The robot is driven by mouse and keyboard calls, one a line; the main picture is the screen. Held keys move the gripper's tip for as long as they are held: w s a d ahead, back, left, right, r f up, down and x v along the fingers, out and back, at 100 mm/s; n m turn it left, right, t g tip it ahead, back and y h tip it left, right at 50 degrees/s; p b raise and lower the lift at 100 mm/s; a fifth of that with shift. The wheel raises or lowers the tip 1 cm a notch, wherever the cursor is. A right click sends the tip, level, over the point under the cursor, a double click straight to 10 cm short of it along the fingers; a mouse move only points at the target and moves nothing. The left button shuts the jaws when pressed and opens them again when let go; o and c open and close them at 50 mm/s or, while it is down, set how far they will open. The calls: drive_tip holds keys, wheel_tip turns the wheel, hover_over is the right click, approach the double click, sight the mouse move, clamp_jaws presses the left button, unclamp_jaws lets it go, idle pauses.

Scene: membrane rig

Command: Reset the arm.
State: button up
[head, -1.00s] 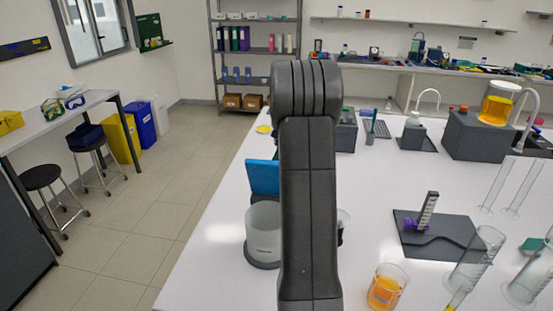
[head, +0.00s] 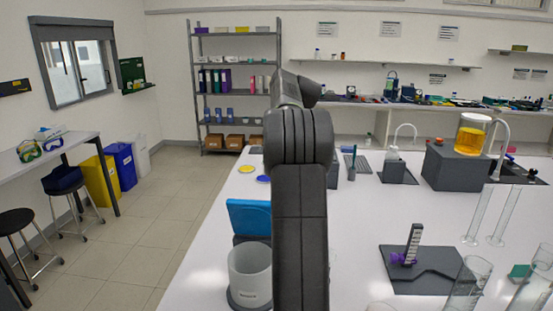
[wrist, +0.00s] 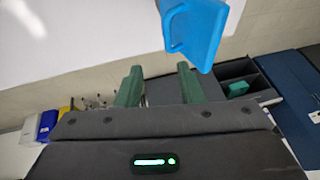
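My arm (head: 300,215) stands upright in the middle of the head view, with its upper link bent away behind the elbow. My gripper is hidden behind the arm there. In the wrist view my gripper (wrist: 160,85) shows two green fingers spread apart with nothing between them. A blue thing with a handle (wrist: 197,28) appears beyond the fingertips, apart from them.
The white bench holds a blue panel (head: 249,217), a white beaker (head: 250,275), a dark plate with a small ruler stand (head: 430,270), glass cylinders (head: 468,283) and an orange-filled vessel on a block (head: 472,134).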

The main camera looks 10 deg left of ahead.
drive_tip(key=shift+d+r, duration=0.15)
drive_tip(key=shift+r, duration=0.25)
drive_tip(key=p+x, duration=0.1)
drive_tip(key=x, duration=1.2)
drive_tip(key=shift+f, duration=0.35)
